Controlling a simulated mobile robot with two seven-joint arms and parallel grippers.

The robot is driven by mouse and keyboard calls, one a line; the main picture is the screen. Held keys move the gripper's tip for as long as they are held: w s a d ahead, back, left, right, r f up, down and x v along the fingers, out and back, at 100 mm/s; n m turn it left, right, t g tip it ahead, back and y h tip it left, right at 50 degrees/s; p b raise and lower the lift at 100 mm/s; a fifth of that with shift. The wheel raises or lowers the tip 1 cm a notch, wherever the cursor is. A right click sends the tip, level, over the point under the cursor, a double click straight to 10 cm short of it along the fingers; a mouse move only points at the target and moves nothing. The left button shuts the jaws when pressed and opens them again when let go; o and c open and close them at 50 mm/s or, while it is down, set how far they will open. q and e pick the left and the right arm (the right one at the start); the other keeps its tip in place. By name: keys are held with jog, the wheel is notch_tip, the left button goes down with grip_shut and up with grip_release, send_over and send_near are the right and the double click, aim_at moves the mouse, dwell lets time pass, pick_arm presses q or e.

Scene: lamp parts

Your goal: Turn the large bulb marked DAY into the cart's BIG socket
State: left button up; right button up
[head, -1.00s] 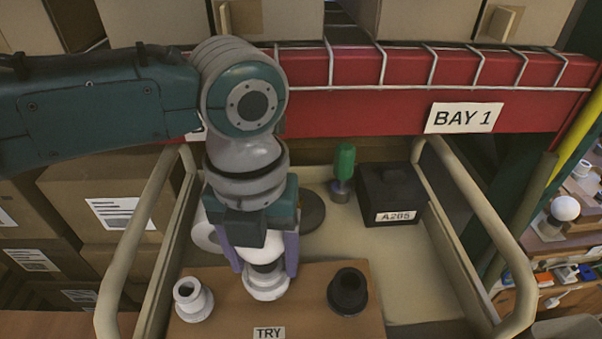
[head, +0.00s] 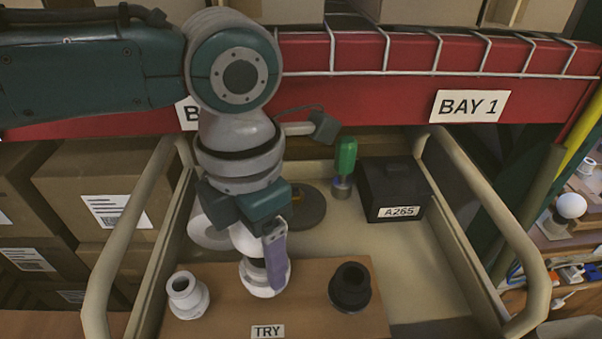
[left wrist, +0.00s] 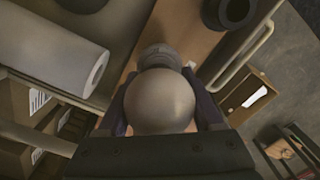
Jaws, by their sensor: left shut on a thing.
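My left gripper (head: 264,262) is shut on a large pale globe bulb (head: 243,238) over the cart's middle white socket (head: 264,284). The bulb's lower end is at the socket mouth; I cannot tell how deep it sits. In the left wrist view, the round globe (left wrist: 160,102) is between the two fingers and hides much of the socket behind it. No DAY or BIG marking is readable. My right gripper is not in view.
On the wooden board marked TRY (head: 268,331) stand a smaller white socket (head: 187,295) at left and a black socket (head: 350,288) at right. Behind are a black box (head: 393,187), a green-handled item (head: 345,160) and a dark round base (head: 308,207). Cart rails (head: 470,180) flank the tray.

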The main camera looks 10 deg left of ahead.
pick_arm(q)
jog(key=shift+f+m+b, duration=0.15)
jog(key=shift+m+b, duration=0.25)
jog(key=shift+m, duration=0.1)
jog(key=shift+m+b, duration=0.4)
jog(key=shift+b, duration=0.25)
jog(key=shift+m+b, duration=0.5)
jog(key=shift+b, duration=1.4)
jog(key=o, duration=1)
